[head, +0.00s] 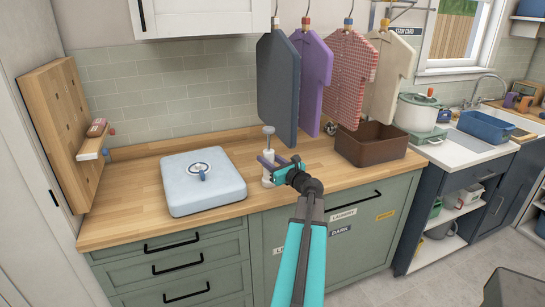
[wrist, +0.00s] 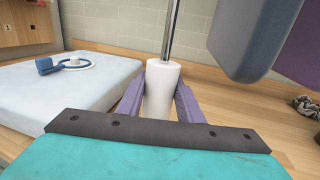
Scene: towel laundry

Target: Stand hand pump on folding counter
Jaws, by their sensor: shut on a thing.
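The hand pump (head: 267,158) has a white body, a thin metal rod and a grey knob on top. It is upright at the folding counter (head: 135,182), just right of a pale blue folded pad. My gripper (head: 274,163) is shut on its white body from the front. In the wrist view the purple fingers (wrist: 160,92) press on both sides of the white pump body (wrist: 162,95), and the rod rises out of the top of the frame. The pump's base seems to be at the wooden surface in the head view; whether it touches is hard to tell.
The light blue pad (head: 203,190) with a blue-handled disc lies left of the pump. Hanging shirt shapes, the nearest dark blue (head: 278,85), hang close on the right. A brown bin (head: 370,146) stands further right. Bare counter lies behind the pump.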

